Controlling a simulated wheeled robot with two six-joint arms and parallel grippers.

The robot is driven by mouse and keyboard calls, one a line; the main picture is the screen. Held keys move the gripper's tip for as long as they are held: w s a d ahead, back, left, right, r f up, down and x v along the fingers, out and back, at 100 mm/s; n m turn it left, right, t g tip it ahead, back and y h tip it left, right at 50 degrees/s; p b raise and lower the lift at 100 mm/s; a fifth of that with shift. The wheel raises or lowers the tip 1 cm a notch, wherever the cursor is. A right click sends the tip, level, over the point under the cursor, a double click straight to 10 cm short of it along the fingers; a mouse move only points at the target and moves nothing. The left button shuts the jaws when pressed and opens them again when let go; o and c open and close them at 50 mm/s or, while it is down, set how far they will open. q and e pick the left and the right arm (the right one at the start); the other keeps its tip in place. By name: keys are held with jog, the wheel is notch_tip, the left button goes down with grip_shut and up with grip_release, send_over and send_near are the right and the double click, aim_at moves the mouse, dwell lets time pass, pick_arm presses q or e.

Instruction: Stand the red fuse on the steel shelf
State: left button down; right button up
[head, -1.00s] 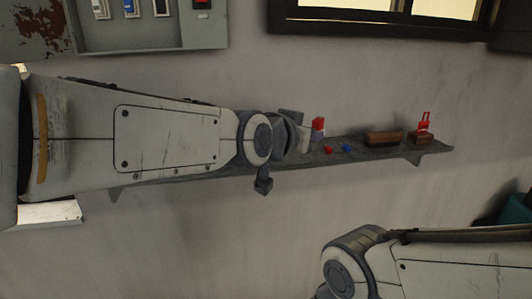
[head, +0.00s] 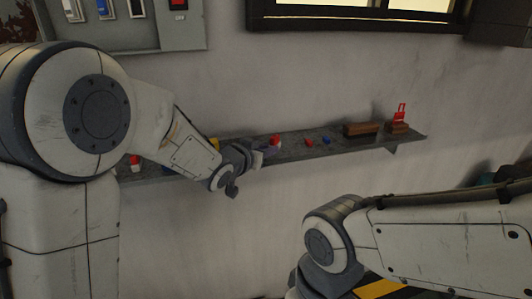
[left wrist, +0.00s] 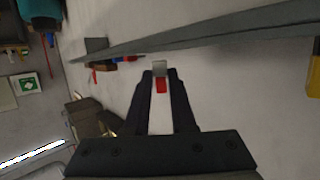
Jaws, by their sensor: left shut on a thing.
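My left gripper (left wrist: 160,78) is shut on the red fuse (left wrist: 161,86), a small piece with a red part and a grey end, held between the fingertips. In the left wrist view the shelf (left wrist: 230,35) runs across the top, close past the fuse's grey end. I cannot tell whether they touch. My right gripper is out of view.
On the shelf are a small red piece (head: 309,142), a small blue piece (head: 326,140), a brown block (head: 362,129) and a red item (head: 400,112) on another brown block. A red-and-white piece (head: 135,162) and a yellow thing (head: 214,144) are left, partly behind my arm.

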pick_arm(q)
jog(key=shift+f, duration=0.7)
jog(key=shift+f, duration=0.2)
jog(key=c, duration=0.7)
grip_release()
jog(key=shift+c, duration=0.2)
jog(key=shift+r, duration=0.1)
